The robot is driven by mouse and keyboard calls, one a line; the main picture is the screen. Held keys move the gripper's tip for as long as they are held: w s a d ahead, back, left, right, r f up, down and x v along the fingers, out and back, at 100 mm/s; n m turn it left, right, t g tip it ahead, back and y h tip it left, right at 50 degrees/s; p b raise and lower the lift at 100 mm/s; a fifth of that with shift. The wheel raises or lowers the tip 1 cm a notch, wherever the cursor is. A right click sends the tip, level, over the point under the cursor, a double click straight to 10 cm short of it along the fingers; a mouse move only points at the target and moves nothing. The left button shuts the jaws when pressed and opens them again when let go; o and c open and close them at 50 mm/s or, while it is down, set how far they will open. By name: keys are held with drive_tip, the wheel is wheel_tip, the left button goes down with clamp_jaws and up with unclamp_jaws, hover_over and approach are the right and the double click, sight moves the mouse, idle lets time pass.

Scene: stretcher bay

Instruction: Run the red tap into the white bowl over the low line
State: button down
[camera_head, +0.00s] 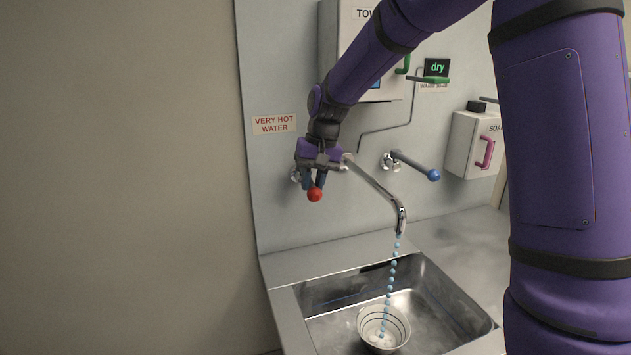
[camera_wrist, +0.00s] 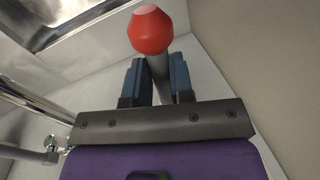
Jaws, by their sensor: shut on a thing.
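The red tap (camera_head: 314,194) is a lever with a red ball end on the wall, left of the spout. My gripper (camera_head: 313,181) is shut on its lever; in the wrist view the red ball (camera_wrist: 151,30) sticks out past the fingers (camera_wrist: 158,82). The spout (camera_head: 401,215) points down over the sink, and a stream of blue drops (camera_head: 391,275) falls from it into the white bowl (camera_head: 406,325). The bowl stands on the sink floor and has dark lines inside. Some pale drops lie at its bottom; I cannot tell the level against the low line.
The blue tap lever (camera_head: 416,166) is on the wall to the right. A small display (camera_head: 437,68) reads "dry". A soap box (camera_head: 473,145) hangs at the right. The steel sink (camera_head: 450,310) is otherwise empty.

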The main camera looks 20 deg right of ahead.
drive_tip(key=c, duration=1)
unclamp_jaws()
wheel_tip(320, 180, up, 11)
drive_tip(key=d, duration=0.2)
drive_tip(key=shift+s+f, duration=0.15)
